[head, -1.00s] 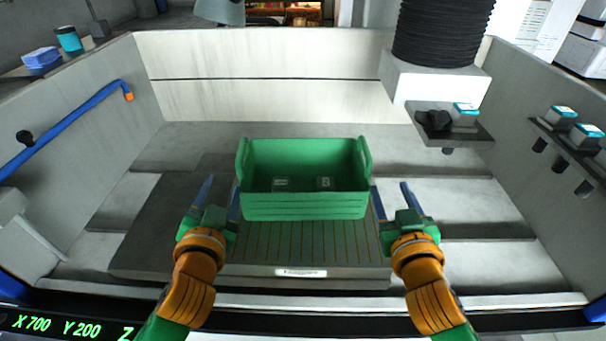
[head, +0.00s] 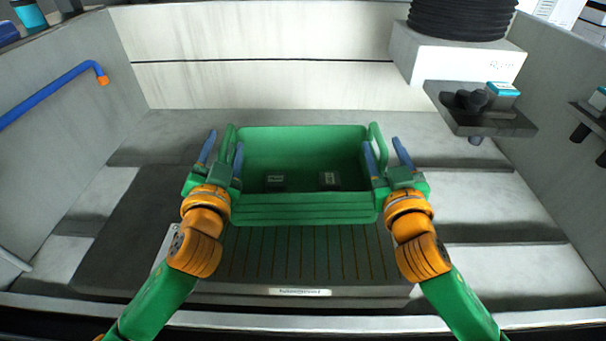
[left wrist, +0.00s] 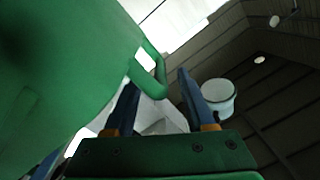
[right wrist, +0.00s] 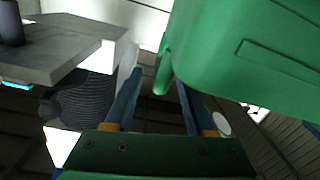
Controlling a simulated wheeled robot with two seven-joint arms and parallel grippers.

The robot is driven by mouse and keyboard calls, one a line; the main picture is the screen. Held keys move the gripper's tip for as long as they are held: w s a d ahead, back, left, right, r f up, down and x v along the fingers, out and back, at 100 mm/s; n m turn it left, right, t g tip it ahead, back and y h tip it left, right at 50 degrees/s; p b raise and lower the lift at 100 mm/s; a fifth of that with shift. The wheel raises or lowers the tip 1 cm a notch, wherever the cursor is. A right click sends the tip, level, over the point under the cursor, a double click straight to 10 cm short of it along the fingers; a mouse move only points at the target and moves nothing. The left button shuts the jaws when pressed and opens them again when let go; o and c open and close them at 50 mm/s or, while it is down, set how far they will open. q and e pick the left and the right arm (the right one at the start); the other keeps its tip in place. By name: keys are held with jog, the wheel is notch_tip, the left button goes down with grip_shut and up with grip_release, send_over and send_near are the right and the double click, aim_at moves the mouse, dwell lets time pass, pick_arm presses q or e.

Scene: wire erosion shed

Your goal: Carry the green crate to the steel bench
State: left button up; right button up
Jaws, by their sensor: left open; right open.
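The green crate (head: 300,212) stands upright on a dark slatted platform (head: 310,255) in the middle of the head view. Two small dark labelled blocks (head: 275,180) lie inside it. My left gripper (head: 223,145) is open at the crate's left handle, which shows between its fingers in the left wrist view (left wrist: 158,80). My right gripper (head: 384,147) is open at the right handle, which shows between its fingers in the right wrist view (right wrist: 162,72). Neither gripper is closed on a handle. I cannot make out a steel bench in these views.
Pale tank walls (head: 260,85) enclose the platform at the back and sides. A white machine head (head: 460,60) with a dark bracket (head: 480,115) overhangs at the right. A blue pipe (head: 50,92) runs along the left wall. Bare ledges flank the platform.

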aim_at(225, 135)
pick_arm(q)
jog(key=shift+w+a, duration=0.1)
jog(key=shift+w, duration=1.65)
pick_arm(e)
jog(key=shift+w+a, duration=0.1)
jog(key=shift+w, duration=1.65)
pick_arm(q)
jog(key=shift+c, duration=0.2)
pick_arm(e)
jog(key=shift+c, duration=0.2)
pick_arm(q)
grip_shut()
pick_arm(e)
grip_shut()
pick_arm(q)
jog(key=shift+a, duration=0.25)
pick_arm(e)
jog(key=shift+d, duration=0.3)
pick_arm(q)
jog(key=shift+r, duration=0.15)
pick_arm(e)
jog(key=shift+r, duration=0.1)
